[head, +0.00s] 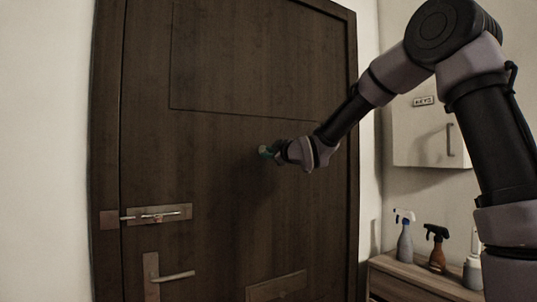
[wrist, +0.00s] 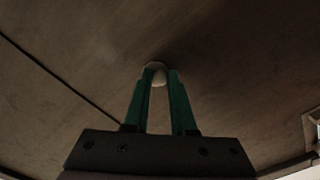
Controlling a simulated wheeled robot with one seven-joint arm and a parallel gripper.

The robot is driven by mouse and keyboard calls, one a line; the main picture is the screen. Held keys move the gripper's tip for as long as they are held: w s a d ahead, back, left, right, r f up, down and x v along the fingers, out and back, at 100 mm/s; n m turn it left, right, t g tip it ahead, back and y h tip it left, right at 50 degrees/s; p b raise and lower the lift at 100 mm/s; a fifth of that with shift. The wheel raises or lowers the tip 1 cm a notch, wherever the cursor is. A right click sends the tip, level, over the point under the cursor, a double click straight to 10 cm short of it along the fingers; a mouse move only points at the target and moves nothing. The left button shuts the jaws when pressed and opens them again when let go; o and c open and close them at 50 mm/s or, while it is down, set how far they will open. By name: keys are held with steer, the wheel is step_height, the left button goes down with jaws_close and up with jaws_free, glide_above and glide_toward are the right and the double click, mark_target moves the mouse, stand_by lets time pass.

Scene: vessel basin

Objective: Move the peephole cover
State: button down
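The dark wooden door (head: 215,75) fills the middle of the head view. In the wrist view a small pale round piece, which looks like the peephole cover (wrist: 158,74), sits on the door surface at the fingertips. My gripper (wrist: 161,76) has two green fingers with a gap between them, pointing at the door. The left fingertip overlaps the round piece's left part; I cannot tell whether either finger touches it. In the head view my gripper (head: 268,152) is close to the door, right of its middle, and hides the round piece.
A latch (head: 158,214) and a lever handle (head: 172,276) are at the door's left side. A metal flap plate (head: 277,286) is low on the door. At right, spray bottles (head: 405,236) stand on a wooden cabinet (head: 420,275) below a white key box (head: 425,135).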

stand_by(0.3)
steer(key=m, duration=0.2)
steer(key=a+m, duration=0.1)
steer(key=m, duration=0.1)
steer(key=shift+s, duration=0.3)
steer(key=m, duration=0.3)
steer(key=shift+s+a+r+m, duration=0.3)
steer(key=shift+a, duration=0.05)
steer(key=m, duration=0.3)
steer(key=r+m, duration=0.1)
steer(key=shift+s+a, duration=0.25)
steer(key=shift+a, duration=0.15)
steer(key=shift+a+r+m, duration=0.1)
steer(key=shift+r+m, duration=0.1)
steer(key=shift+m, duration=0.6)
steer(key=shift+r+m, duration=0.2)
steer(key=shift+m, duration=0.6)
steer(key=shift+s, duration=0.1)
steer(key=c, duration=0.7)
jaws_free()
steer(key=shift+c, duration=0.2)
